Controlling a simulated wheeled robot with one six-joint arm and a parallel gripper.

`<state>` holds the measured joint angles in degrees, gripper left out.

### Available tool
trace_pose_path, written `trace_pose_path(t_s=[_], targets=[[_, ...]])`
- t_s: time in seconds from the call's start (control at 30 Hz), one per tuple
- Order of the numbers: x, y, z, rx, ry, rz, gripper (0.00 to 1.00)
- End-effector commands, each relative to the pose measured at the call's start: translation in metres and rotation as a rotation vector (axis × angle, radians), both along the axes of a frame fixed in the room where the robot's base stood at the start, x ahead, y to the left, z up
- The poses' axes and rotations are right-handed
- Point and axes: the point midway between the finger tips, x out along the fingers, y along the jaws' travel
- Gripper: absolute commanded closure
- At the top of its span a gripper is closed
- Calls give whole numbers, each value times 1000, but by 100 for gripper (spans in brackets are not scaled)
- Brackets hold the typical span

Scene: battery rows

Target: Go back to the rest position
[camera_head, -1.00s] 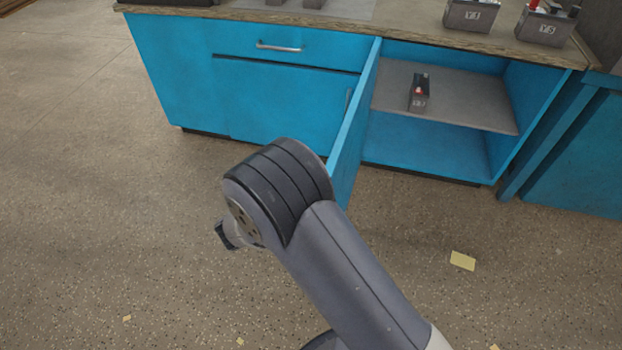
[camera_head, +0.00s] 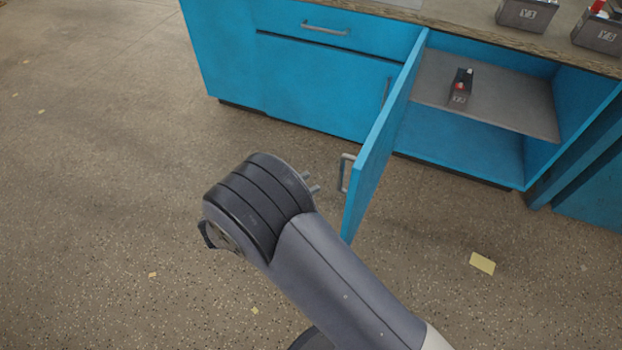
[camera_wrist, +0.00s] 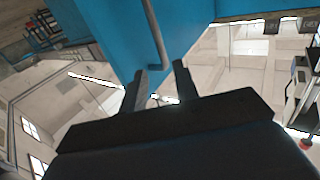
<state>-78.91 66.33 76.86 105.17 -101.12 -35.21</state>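My gripper shows in the wrist view (camera_wrist: 160,82) with its two dark fingers apart and nothing between them. In the wrist view the blue door (camera_wrist: 190,25) and a grey bar handle (camera_wrist: 154,35) lie beyond the fingers.
The blue cabinet stands open, with a dark battery (camera_head: 460,86) marked Y2 on its grey shelf (camera_head: 510,105). More batteries (camera_head: 527,14) stand on the worktop. The door juts toward me. The floor at left is clear; a yellow paper (camera_head: 482,263) lies at right.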

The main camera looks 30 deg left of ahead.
Motion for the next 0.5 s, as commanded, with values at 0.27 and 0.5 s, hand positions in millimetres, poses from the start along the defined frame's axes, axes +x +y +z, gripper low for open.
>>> trace_pose_path(t_s=[0.27,0.5], targets=[[2,-1,0,0,0,0,71],[25,-14,-1,0,0,-3,71]])
